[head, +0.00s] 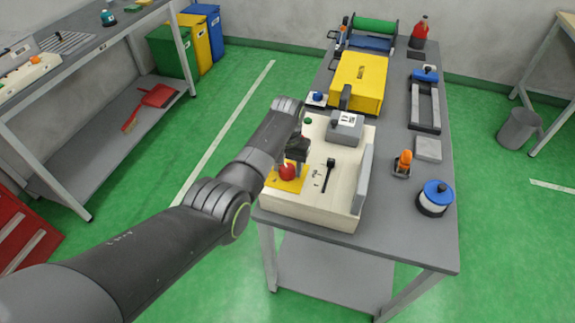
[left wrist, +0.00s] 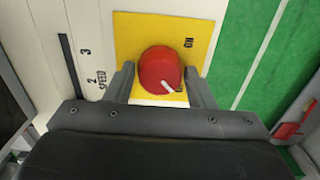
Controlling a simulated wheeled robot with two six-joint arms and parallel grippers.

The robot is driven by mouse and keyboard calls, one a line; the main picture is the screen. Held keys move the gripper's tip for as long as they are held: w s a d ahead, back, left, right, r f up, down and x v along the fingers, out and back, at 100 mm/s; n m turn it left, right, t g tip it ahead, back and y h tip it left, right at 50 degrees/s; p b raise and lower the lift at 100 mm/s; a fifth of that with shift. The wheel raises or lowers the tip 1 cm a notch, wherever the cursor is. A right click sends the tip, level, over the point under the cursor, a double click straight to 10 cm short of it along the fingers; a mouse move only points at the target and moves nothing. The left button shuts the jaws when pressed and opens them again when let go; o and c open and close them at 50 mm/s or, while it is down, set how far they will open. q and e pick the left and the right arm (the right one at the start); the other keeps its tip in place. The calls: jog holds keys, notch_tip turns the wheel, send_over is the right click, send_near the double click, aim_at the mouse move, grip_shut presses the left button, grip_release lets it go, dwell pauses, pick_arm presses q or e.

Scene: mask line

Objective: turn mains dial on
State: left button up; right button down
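The red mains dial (head: 286,173) sits on a yellow plate (head: 291,186) at the near left of the cream machine. In the left wrist view, the dial (left wrist: 160,69) has a white pointer mark aimed to the lower right. The word ON stands on the plate above and right of it; another label by the pointer is partly covered. My left gripper (left wrist: 161,82) is over the dial, one finger on each side, with narrow gaps visible beside it. It looks open around the dial. My right gripper is in no view.
A black lever (head: 328,174) with a speed scale is right of the dial. A grey box (head: 346,128) and a green button (head: 308,121) are behind. A yellow case (head: 359,82) and a blue-topped roll (head: 435,198) share the grey table (head: 410,240).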

pick_arm(q)
jog(key=c, duration=0.6)
jog(key=shift+r+n, duration=0.1)
jog(key=shift+n, duration=0.3)
jog(key=shift+n+p, duration=0.7)
jog(key=shift+n, duration=0.4)
jog(key=n+p, duration=0.1)
jog(key=n, duration=0.3)
jog(key=n+p, duration=0.1)
jog(key=n, duration=0.4)
jog(key=shift+n, duration=0.4)
jog(key=n, duration=0.5)
